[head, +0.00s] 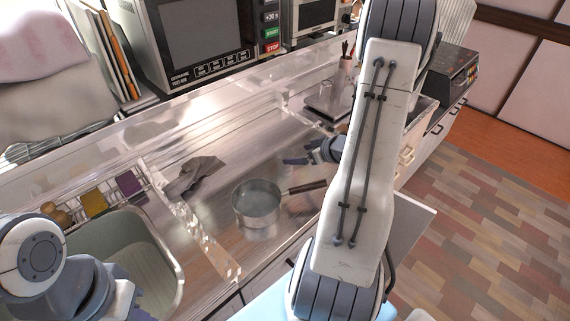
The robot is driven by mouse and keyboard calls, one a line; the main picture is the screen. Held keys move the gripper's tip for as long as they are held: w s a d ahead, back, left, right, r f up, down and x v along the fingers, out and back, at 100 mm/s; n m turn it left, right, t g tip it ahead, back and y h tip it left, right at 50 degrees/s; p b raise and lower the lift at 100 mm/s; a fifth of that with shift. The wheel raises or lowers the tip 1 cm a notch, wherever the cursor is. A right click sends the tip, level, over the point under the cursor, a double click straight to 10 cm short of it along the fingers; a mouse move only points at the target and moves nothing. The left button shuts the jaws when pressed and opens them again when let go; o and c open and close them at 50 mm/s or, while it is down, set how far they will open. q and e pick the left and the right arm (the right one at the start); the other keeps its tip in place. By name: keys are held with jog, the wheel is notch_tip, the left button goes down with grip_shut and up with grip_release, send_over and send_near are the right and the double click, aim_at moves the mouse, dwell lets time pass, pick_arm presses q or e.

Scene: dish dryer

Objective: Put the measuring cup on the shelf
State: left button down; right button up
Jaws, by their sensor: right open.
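My right gripper (299,158) is over the counter, beyond and to the right of a small metal pan with a brown handle (257,205). It is open and its jaws look empty; my own forearm covers part of it. I cannot surely make out a measuring cup. A clear glass vessel (326,92) stands at the back right on a dark flat plate, but I cannot tell if it is the cup. A clear shelf-like ledge (150,128) runs along the back of the counter. My left arm is at the lower left, and its fingertips do not show clearly.
A sink (125,250) is at the left, with a rack of sponges (95,203) behind it. A grey cloth (194,175) lies on the counter. A microwave (200,45) stands at the back. My right arm hides part of the counter's right side.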

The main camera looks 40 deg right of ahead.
aim_at(279, 153)
jog(key=x, duration=0.6)
jog(key=shift+w+a+r, duration=0.25)
jog(key=shift+a, duration=0.05)
jog(key=shift+w+f, duration=0.35)
jog(key=shift+w, duration=0.1)
jog(key=c, duration=1.5)
jog(key=shift+r, duration=0.2)
